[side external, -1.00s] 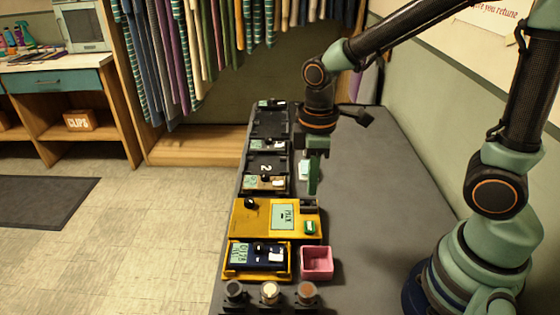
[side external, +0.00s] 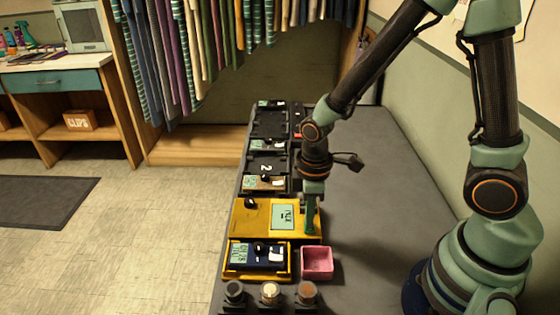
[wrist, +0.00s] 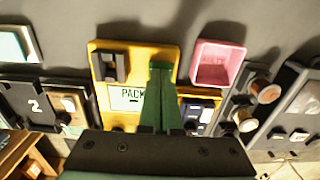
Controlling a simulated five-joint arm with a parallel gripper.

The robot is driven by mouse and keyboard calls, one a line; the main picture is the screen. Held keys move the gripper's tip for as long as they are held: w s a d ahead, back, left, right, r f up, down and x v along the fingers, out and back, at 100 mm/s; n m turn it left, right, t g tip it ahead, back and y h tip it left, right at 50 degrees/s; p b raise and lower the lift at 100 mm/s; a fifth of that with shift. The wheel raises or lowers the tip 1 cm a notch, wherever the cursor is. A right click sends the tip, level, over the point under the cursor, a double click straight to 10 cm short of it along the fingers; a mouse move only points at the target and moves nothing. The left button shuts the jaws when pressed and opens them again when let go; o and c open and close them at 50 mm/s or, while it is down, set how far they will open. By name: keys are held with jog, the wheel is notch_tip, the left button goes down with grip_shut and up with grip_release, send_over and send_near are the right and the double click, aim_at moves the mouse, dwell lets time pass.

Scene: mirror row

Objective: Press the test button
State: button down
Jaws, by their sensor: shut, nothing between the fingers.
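The yellow tester (side external: 245,222) lies on the grey bench, with a pale green screen (side external: 284,216) and a black knob (side external: 250,203). It also shows in the wrist view (wrist: 98,55), where its screen (wrist: 127,98) is partly covered. My gripper (side external: 310,232) is shut and empty, pointing down over the right end of the tester. In the wrist view the closed green fingertips (wrist: 160,68) overlap the tester's face beside a dark block (wrist: 110,66). The green button at this end is hidden behind my fingers. I cannot tell whether the tips touch it.
A pink open box (side external: 317,276) stands close to the tester's near right corner. A dark blue module (side external: 243,258) sits in a yellow cradle in front. Black units (side external: 268,165) line up behind. Several round knobs (side external: 269,291) stand at the near end. The bench's right side is clear.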

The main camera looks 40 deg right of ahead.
jog(key=shift+s+f, duration=0.15)
jog(key=shift+f, duration=0.85)
jog(key=shift+r, duration=0.1)
notch_tip(320, 180, up, 15)
jog(key=shift+w+f, duration=0.2)
jog(key=shift+w, duration=0.15)
dwell(0.3)
jog(key=s+d+r+m+t, duration=0.2)
jog(key=d+r+m+t, duration=0.3)
jog(key=r+m, duration=0.3)
jog(key=shift+s+d+m+t, duration=0.25)
jog(key=shift+d+m+t, duration=0.05)
jog(key=shift+d+m, duration=0.2)
dwell(1.1)
